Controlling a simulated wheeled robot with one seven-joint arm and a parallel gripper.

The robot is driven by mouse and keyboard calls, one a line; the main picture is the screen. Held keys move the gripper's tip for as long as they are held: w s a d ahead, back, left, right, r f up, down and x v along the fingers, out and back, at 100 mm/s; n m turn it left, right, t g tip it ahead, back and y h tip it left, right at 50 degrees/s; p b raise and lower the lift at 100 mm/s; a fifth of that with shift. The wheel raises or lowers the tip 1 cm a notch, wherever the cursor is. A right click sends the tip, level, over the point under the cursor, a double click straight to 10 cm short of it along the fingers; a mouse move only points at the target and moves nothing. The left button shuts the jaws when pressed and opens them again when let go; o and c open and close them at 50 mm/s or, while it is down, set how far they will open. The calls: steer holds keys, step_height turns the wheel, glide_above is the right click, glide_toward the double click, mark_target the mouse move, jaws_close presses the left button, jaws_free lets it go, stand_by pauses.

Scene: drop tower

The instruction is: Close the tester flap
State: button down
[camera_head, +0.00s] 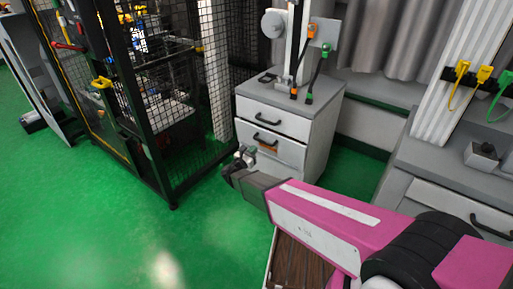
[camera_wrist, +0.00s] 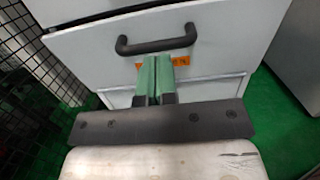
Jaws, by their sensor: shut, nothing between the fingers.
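My gripper (camera_head: 243,157) is in front of the white drawer cabinet (camera_head: 318,150), near its lower drawer. In the wrist view its two green fingers (camera_wrist: 155,78) are together, shut and empty. They point at a white front panel (camera_wrist: 85,52) with a black bar handle (camera_wrist: 156,41), and their tips overlap an orange label (camera_wrist: 180,61) below the handle. I cannot tell whether they touch the panel. A tall column stand (camera_head: 292,45) with a round grey part (camera_head: 273,23) is on the cabinet. I cannot tell for certain which part is the tester flap.
A black mesh cage (camera_head: 160,110) with a yellow handle (camera_head: 101,83) stands to the left. A grey bench (camera_head: 440,185) with a drawer is at the right, with cables above it. Green floor (camera_head: 100,200) is clear at the front left.

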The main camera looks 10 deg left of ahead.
mark_target(269, 133)
steer(key=x, duration=1)
steer(key=shift+w, duration=0.1)
steer(key=shift+w+d+r, duration=0.15)
steer(key=shift+w+d, duration=0.1)
steer(key=shift+w, duration=0.3)
steer(key=shift+x, duration=0.75)
steer(key=shift+s, duration=0.2)
